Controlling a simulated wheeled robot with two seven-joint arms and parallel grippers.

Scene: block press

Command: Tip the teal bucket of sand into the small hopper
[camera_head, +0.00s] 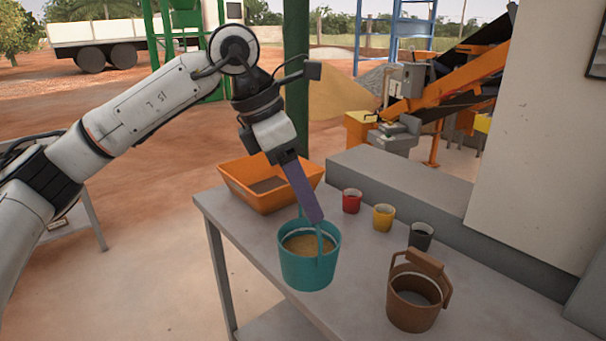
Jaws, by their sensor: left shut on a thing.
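The teal bucket (308,270) stands upright, or nearly so, at the front left of the grey table, with sand (308,245) inside. My left gripper (318,218) reaches down to it from above and is shut on the bucket's raised handle. I cannot tell whether the bucket's base touches the table. The orange hopper (252,195), an open tray-like box with dark material inside, sits on the table just behind and left of the bucket. I cannot tell whether it is the small hopper. My right gripper is not in view.
A brown bucket (410,312) with a raised handle stands at the right front of the grey table (350,270). Red (351,201), yellow (383,217) and black (420,236) cups line its back edge by a low grey ledge (400,182). An orange machine (455,85) stands beyond.

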